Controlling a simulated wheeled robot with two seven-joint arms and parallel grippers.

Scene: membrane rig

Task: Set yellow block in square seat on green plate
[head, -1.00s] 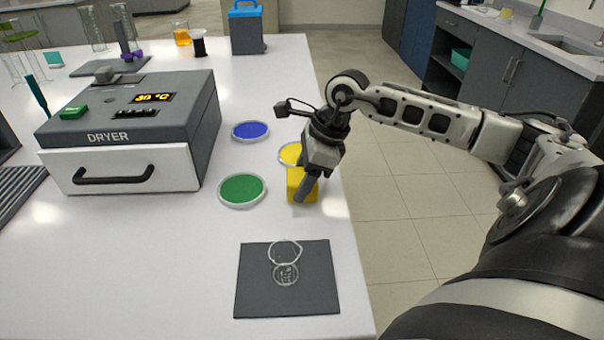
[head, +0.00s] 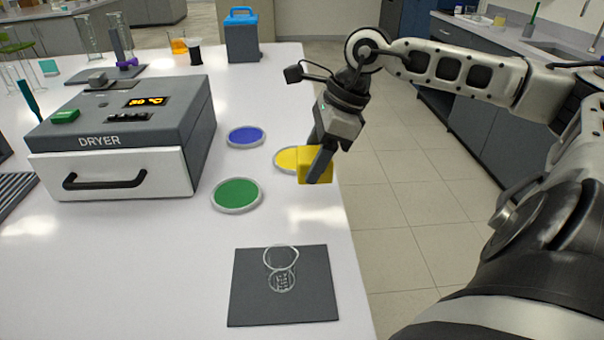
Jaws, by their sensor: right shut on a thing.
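The yellow block (head: 303,168) is between the fingers of my right gripper (head: 318,165), which is shut on it near the table's right edge. The block appears raised above the table and partly hides the yellow plate (head: 284,158) behind it. The green plate (head: 237,194) is a round disc with a pale rim, lying flat to the left of the block. I cannot make out a square seat on it. My left gripper is not in view.
A blue plate (head: 246,136) lies behind the green one. The grey dryer (head: 122,141) with a white drawer stands at left. A dark mat (head: 243,306) with clear glassware (head: 281,268) is in front. White table is clear between the mat and the green plate.

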